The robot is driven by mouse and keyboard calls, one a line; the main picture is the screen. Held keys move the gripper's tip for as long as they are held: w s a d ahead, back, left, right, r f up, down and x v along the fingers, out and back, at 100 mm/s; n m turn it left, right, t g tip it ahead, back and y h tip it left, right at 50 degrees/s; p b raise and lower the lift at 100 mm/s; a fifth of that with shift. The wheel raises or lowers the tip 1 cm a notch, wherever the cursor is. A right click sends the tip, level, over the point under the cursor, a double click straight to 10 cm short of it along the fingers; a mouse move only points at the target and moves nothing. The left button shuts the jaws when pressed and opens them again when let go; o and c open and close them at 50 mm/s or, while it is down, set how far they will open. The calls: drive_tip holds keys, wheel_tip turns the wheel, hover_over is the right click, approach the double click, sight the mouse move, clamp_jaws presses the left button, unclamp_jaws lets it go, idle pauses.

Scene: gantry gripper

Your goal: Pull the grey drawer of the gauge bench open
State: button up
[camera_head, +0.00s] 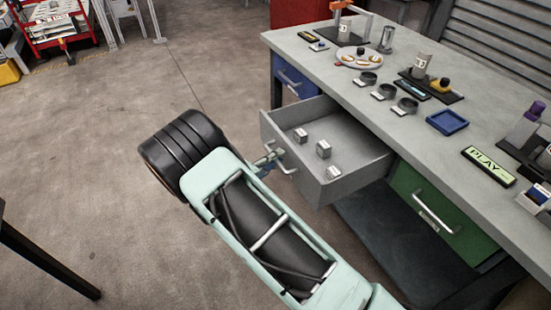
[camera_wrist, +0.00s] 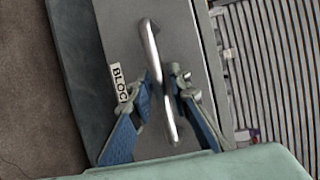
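The grey drawer (camera_head: 352,182) of the gauge bench (camera_head: 330,68) stands pulled well out in the head view, with three small metal blocks (camera_head: 323,149) inside. Its front (camera_wrist: 185,45) shows in the wrist view with a partly hidden label that starts "BLOC" (camera_wrist: 119,83). The drawer has a silver bar handle (camera_wrist: 152,45). My gripper (camera_wrist: 164,84) is at this handle, one blue-padded finger on each side, tips close against the bar. It looks shut on the handle. In the head view my gripper (camera_head: 270,158) is small and partly hidden behind my wrist.
A blue drawer (camera_head: 291,79) at left and a green drawer (camera_head: 440,212) at right are closed. The bench top carries cups, gauges, a plate, a blue tray (camera_head: 447,122) and a "PLAY" sign (camera_head: 488,166). Open floor lies left of the bench. A red cart (camera_head: 52,25) stands far left.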

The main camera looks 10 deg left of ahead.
drive_tip(key=v, duration=1.2)
drive_tip(key=shift+r, duration=0.1)
